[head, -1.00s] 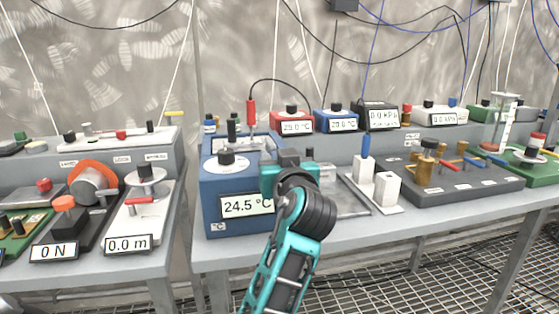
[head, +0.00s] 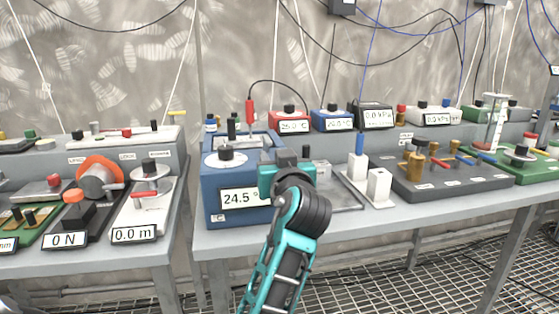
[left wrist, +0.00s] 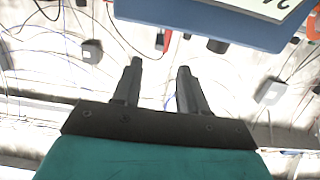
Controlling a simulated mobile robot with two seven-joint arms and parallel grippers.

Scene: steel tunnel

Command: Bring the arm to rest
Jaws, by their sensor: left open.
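My left arm, teal and black, rises from the bottom of the head view, and its gripper (head: 292,158) is partly hidden by my own wrist. It overlaps the right front of a blue bath unit (head: 213,196) with a 24.5 display. In the left wrist view the two dark fingers of the left gripper (left wrist: 159,66) stand apart with nothing between them. The blue unit (left wrist: 215,22) shows beyond the fingertips at the top, apart from them. My right gripper is not in view.
A grey bench (head: 330,226) carries the blue unit, a white block stand (head: 378,184) and a dark board with brass posts (head: 455,182). A second bench (head: 165,250) at the left holds the 0 N and 0.0 m devices. Mesh floor (head: 400,285) lies open in front.

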